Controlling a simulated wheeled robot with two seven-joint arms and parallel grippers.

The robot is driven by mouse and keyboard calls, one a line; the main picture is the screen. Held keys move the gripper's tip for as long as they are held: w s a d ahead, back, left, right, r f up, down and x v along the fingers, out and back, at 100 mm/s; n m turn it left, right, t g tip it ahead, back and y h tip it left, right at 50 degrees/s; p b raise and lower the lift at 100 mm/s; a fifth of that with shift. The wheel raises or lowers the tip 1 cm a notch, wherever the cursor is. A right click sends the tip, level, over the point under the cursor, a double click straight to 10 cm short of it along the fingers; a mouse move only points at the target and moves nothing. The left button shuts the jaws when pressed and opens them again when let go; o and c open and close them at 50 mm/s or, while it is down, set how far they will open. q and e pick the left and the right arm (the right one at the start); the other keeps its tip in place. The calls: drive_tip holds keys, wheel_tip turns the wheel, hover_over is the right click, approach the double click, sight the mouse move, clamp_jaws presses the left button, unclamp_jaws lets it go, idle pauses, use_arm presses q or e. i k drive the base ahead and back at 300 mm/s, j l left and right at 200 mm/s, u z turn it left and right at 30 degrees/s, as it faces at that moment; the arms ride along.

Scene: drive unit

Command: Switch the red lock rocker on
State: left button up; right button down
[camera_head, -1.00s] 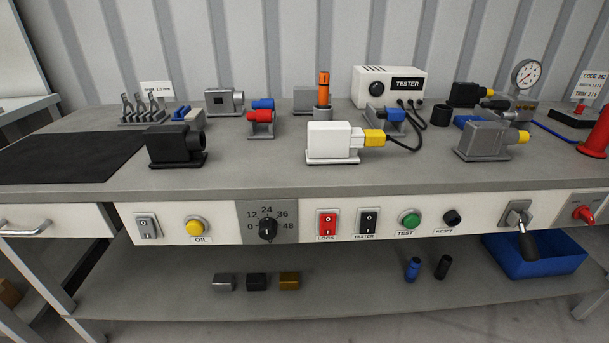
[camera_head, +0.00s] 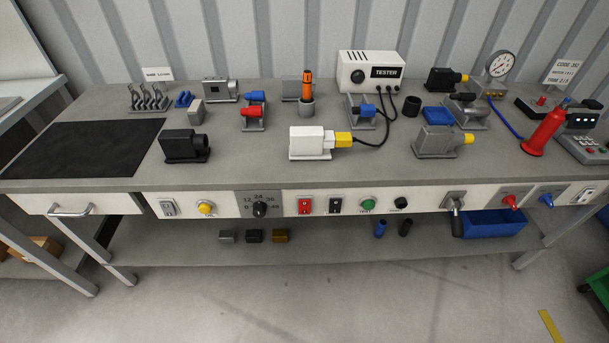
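The red lock rocker (camera_head: 305,206) sits on the white front panel (camera_head: 385,202) of the workbench, just right of the rotary dial (camera_head: 260,208). A black rocker (camera_head: 336,205) is right beside it, with the green test button (camera_head: 368,204) further right. The rocker is too small here to tell which side is pressed in. Neither of my grippers is in the head view.
The bench top holds a white tester box (camera_head: 368,70), a white unit (camera_head: 310,141) with a yellow plug, and a black mat (camera_head: 80,148). A drawer handle (camera_head: 70,211) sticks out at the left front. A blue bin (camera_head: 493,223) is below.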

sight(303, 204)
drive_tip(key=k+l+u, duration=0.25)
drive_tip(key=l, duration=0.25)
drive_tip(key=k+l+u, duration=0.2)
drive_tip(key=k+l, duration=0.2)
